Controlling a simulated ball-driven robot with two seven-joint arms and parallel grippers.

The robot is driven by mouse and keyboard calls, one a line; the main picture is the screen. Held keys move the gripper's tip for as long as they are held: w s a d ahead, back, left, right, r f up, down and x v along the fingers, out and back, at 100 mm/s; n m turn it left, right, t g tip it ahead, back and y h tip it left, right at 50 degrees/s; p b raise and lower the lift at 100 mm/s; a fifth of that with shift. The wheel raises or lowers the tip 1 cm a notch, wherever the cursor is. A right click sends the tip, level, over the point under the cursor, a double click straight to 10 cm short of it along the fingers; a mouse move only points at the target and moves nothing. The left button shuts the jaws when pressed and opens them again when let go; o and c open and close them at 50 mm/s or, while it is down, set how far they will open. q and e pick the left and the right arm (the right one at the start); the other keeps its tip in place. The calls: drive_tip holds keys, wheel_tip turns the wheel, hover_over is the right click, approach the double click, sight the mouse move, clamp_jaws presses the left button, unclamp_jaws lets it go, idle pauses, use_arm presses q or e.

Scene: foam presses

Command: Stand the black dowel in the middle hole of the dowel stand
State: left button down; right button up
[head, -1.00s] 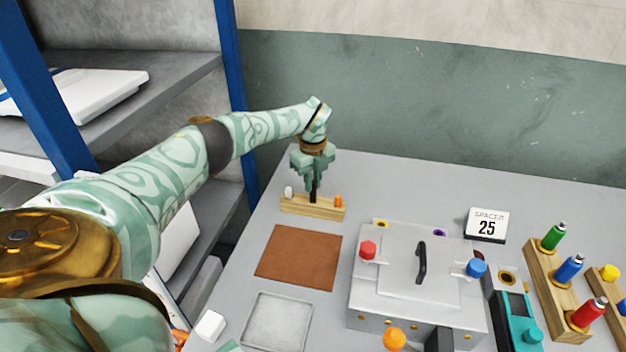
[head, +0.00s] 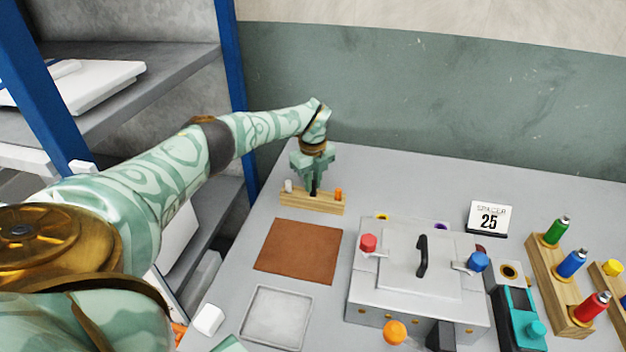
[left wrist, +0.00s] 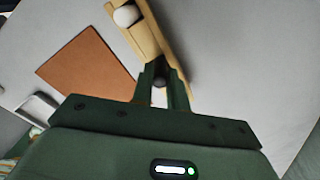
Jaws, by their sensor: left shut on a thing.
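The wooden dowel stand (head: 297,200) is at the back left of the table, with a white dowel (head: 288,186) at its left end and an orange dowel (head: 338,194) at its right end. The black dowel (head: 314,190) is upright between them, at the middle of the stand. My left gripper (head: 313,183) points down over the stand, shut on the black dowel. In the left wrist view the dark top of the dowel (left wrist: 159,82) shows between the fingers. The fingers hide the middle hole, so I cannot tell how deep the dowel sits. My right gripper is out of view.
A brown mat (head: 298,252) and a grey tray (head: 250,318) lie in front of the stand. A metal press box (head: 375,285) with a black handle is to the right. A "SPACER 25" sign (head: 489,218) and bottle racks (head: 548,276) stand farther right.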

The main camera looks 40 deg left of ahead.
use_arm(q)
drive_tip(key=shift+f+b, duration=0.3)
drive_tip(key=shift+f, duration=0.4)
drive_tip(key=c, duration=1.3)
unclamp_jaws()
drive_tip(key=shift+r, duration=0.2)
wheel_tip(320, 180, up, 16)
drive_tip(key=p, duration=0.4)
